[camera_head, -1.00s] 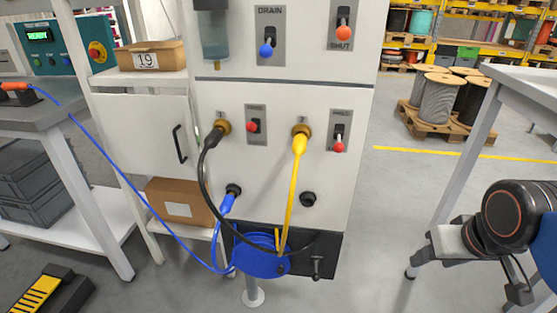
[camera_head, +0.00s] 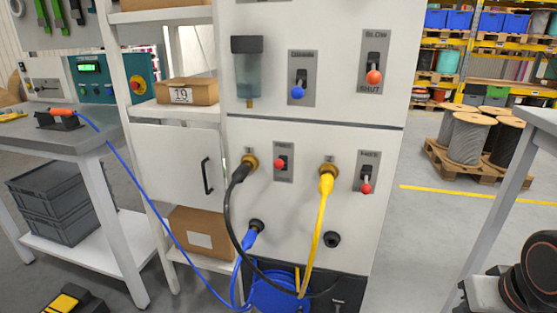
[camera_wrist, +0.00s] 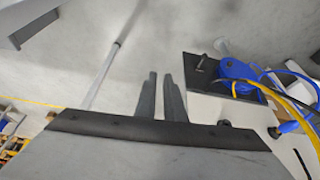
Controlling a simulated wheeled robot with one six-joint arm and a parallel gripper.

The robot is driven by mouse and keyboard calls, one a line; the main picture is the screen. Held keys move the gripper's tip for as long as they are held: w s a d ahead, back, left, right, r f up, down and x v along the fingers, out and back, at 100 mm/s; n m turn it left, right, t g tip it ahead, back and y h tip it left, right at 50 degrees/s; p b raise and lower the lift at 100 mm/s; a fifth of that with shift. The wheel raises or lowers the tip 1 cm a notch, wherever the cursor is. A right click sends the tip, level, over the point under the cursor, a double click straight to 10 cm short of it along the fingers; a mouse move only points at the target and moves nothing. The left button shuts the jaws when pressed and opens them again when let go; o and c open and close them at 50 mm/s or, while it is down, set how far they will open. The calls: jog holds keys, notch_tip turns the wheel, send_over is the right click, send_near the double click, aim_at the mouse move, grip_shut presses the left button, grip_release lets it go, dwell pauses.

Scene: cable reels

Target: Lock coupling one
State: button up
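Two brass couplings sit on the white cabinet front. The left coupling (camera_head: 250,161) has a black hose (camera_head: 237,175) on it, and the right coupling (camera_head: 329,168) has a yellow hose (camera_head: 326,186). Their small labels are too blurred to read. Beside the left one is a red-knobbed lever (camera_head: 280,163) with its knob high; beside the right one is another red-knobbed lever (camera_head: 366,188) with its knob low. My gripper (camera_wrist: 160,76) shows in the wrist view only, its fingers slightly apart with nothing between them, over floor and away from the cabinet.
A blue plug (camera_head: 250,236) sits in a lower port, beside an empty black port (camera_head: 332,239). Blue reel (camera_head: 280,292) hangs below. Blue-knobbed (camera_head: 298,92) and orange-knobbed (camera_head: 374,77) levers are above. A blue cable runs to the left bench (camera_head: 45,140). A table leg stands right.

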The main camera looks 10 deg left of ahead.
aim_at(279, 164)
jog(key=w+a+r, duration=0.2)
jog(key=r, duration=0.2)
jog(key=w+a+r, duration=0.2)
jog(key=w+r, duration=0.1)
jog(key=r, duration=0.1)
jog(key=w+a+r, duration=0.2)
jog(key=w+r, duration=0.1)
jog(key=r, duration=0.1)
jog(key=shift+w+a+r, duration=0.1)
jog(key=shift+w+a, duration=0.15)
jog(key=shift+a, duration=0.05)
grip_shut()
jog(key=w+a+r+m, duration=0.1)
jog(key=w+a+r, duration=0.2)
jog(key=a+r, duration=0.8)
jog(key=w+a+r+m+t+y, duration=0.1)
jog(key=w+a+r, duration=0.2)
jog(key=a+r, duration=0.8)
jog(key=a, duration=0.8)
jog(key=shift+w+a+t, duration=0.3)
jog(key=shift+a, duration=0.05)
